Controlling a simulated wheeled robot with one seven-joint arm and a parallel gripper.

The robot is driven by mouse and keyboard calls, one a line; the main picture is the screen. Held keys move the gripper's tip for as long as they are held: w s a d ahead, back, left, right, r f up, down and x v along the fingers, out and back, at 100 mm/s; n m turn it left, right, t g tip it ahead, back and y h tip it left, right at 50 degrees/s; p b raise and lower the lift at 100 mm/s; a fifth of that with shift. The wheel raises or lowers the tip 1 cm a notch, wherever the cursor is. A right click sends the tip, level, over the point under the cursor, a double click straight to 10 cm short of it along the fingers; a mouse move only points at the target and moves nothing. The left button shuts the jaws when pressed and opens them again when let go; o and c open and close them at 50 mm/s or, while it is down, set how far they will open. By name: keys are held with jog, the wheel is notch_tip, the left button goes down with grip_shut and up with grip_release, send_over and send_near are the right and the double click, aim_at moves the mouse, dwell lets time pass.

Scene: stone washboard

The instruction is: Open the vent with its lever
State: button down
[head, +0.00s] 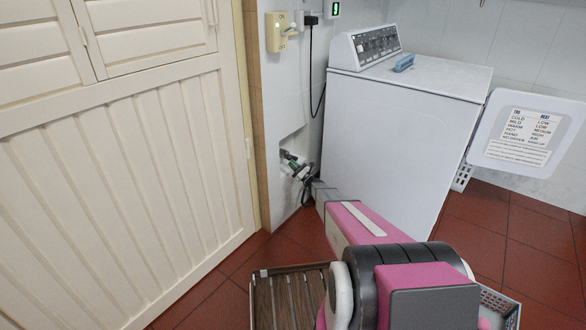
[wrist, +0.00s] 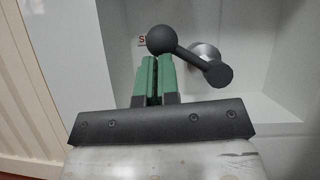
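The lever (wrist: 190,57) is a dark grey bar with a round ball knob at its upper left end and a thick round end at its lower right, on a silver mount. It sits in a white wall recess (head: 288,143). My gripper (wrist: 157,58) has green fingers that lie side by side with only a thin dark gap and nothing seen between them. Its tips are just below the ball knob in the wrist view; I cannot tell whether they touch it. In the head view my gripper (head: 290,158) reaches into the recess. I cannot make out the vent itself.
A white machine (head: 395,125) stands close to the right of the recess. A cream panelled door (head: 120,170) is on the left. A yellow switch box (head: 277,32) is above the recess. A slatted wooden thing (head: 285,292) lies on the red tile floor.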

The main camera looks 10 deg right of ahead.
jog(key=shift+w+d+r, duration=0.2)
jog(key=shift+w+r, duration=0.1)
jog(key=shift+r, duration=0.6)
jog(key=shift+w+d+r, duration=0.25)
jog(key=shift+w+r, duration=0.05)
jog(key=shift+r, duration=0.6)
jog(key=shift+w+d+r, duration=0.2)
jog(key=shift+w+r, duration=0.1)
jog(key=shift+r, duration=0.6)
jog(key=shift+w+r, duration=0.1)
jog(key=s+f, duration=0.1)
jog(key=f, duration=0.1)
jog(key=s+a+f, duration=0.1)
jog(key=s+f, duration=0.1)
jog(key=s+d+f, duration=0.3)
jog(key=s+d, duration=0.1)
jog(key=s, duration=0.4)
jog(key=shift+s+f, duration=0.25)
jog(key=shift+s, duration=0.05)
